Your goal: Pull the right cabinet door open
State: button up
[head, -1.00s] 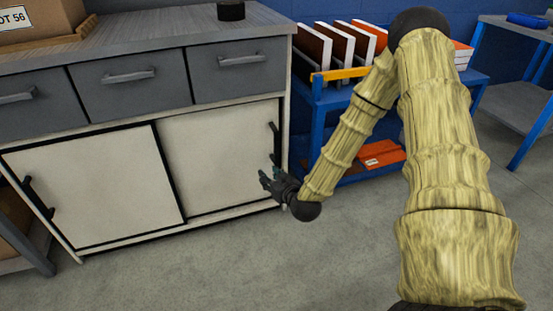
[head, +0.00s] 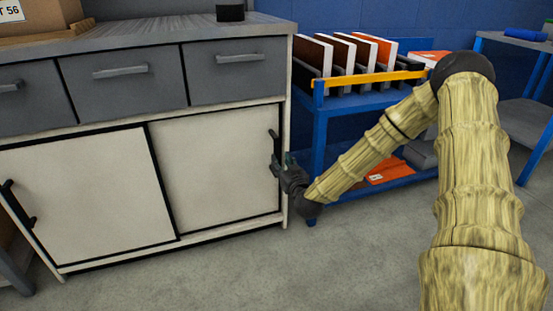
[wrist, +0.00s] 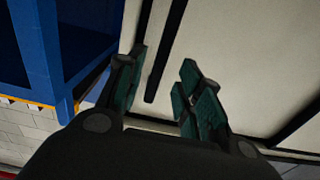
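The right cabinet door (head: 215,170) is a pale panel in a dark frame, beside the left door (head: 85,195). It looks shut. Its black vertical handle (head: 273,137) is near the door's right edge. My gripper (head: 279,163) is at the handle's lower part and hides some of it in the head view. In the wrist view, my gripper (wrist: 162,82) is open, with teal pads apart. The dark handle bar (wrist: 165,55) shows in the gap between the fingers. I cannot tell whether either finger touches it.
Grey drawers (head: 235,72) sit above the doors. A blue cart (head: 318,140) with upright panels (head: 345,55) stands close to the right of the cabinet, beside my arm. The floor (head: 200,275) in front is clear.

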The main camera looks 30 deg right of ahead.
aim_at(277, 155)
jog(key=shift+b+x, duration=1.2)
jog(key=shift+x, duration=1.9)
grip_shut()
